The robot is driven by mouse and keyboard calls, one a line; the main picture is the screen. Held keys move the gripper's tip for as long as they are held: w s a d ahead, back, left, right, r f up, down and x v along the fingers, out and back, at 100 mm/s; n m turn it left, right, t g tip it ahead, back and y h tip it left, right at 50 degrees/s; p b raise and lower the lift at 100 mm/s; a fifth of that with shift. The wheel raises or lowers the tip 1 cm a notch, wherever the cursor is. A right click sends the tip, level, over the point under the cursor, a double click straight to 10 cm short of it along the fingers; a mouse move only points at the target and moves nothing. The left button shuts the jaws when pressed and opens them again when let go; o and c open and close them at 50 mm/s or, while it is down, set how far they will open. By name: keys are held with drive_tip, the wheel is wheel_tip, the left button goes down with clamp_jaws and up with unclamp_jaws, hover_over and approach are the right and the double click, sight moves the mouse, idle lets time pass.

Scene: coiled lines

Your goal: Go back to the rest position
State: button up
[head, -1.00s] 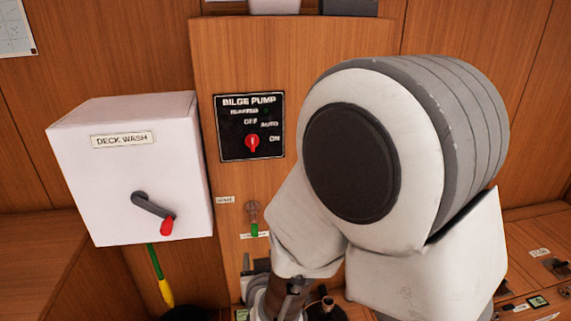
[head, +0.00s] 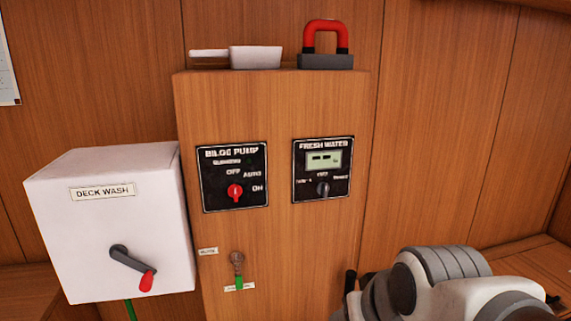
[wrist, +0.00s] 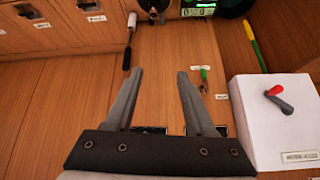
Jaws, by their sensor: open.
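My gripper (wrist: 160,72) shows in the wrist view with its two grey fingers spread apart and nothing between them. Bare wood lies behind the gap. My arm fills the lower right corner of the head view; the gripper itself cannot be made out there. The wrist view is turned over, with the deck wash box (wrist: 278,118) at its right. In the head view this white box (head: 108,222) hangs at the left, its red-tipped lever (head: 132,260) slanting down to the right.
A wooden cabinet (head: 290,240) carries the bilge pump panel (head: 233,178), the fresh water panel (head: 322,170) and a green-tipped lever (head: 238,268). A red-handled object (head: 326,45) and a white object (head: 250,57) sit on top. A yellow-green rod (wrist: 254,45) shows in the wrist view.

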drive_tip(key=s+d+r+g, duration=0.1)
drive_tip(key=s+d, duration=0.3)
drive_tip(key=s, duration=0.1)
wheel_tip(320, 180, up, 18)
drive_tip(key=h+p, duration=0.1)
drive_tip(key=p, duration=1.7)
drive_tip(key=shift+s+a+r+m, duration=0.2)
drive_tip(key=shift+s+m, duration=0.1)
drive_tip(key=shift+m, duration=0.1)
drive_tip(key=shift+a, duration=0.1)
